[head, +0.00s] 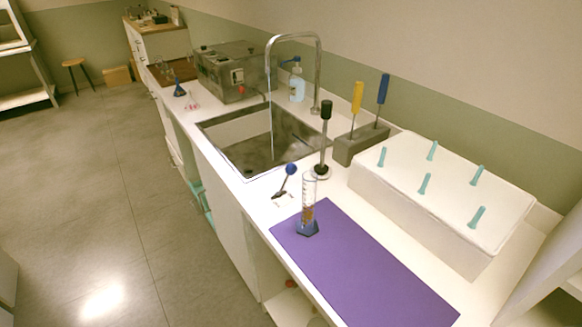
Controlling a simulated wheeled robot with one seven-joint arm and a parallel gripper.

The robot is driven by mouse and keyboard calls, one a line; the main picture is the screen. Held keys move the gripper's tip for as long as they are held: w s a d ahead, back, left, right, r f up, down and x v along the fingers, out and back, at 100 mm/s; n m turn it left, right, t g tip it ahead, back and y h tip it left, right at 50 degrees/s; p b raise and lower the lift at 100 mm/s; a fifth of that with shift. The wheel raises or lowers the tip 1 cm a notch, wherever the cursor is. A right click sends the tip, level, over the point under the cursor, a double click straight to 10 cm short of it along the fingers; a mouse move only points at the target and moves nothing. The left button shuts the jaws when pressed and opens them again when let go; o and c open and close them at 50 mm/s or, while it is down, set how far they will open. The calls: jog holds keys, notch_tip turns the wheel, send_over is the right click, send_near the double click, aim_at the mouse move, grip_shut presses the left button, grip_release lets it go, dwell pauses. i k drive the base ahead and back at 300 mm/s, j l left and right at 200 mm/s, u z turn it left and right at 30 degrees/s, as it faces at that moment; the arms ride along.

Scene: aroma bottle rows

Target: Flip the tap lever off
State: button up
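A silver gooseneck tap (319,65) arches over the sink (225,122). A thin pale stream (271,130) that looks like running water falls from its spout into the basin. A lever with a blue ball knob (291,169) stands tilted to the upper right on the counter in front of the sink, with small markings around its base. A taller, nearly upright rod with a black grip (326,110) stands on a round base at the sink's right corner. I cannot tell for certain which of the two works the tap. My gripper is not in view.
A graduated cylinder (308,190) with a blue base stands on the purple mat (370,270), close to the blue-knobbed lever. A grey block (350,150) holds yellow and blue-handled tools. A white box (400,207) with teal pegs fills the right. Floor at left is clear.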

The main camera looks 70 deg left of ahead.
aim_at(291, 169)
jog(key=k+u, duration=0.2)
jog(key=u, duration=0.2)
jog(key=k+u, duration=0.25)
jog(key=u, duration=0.2)
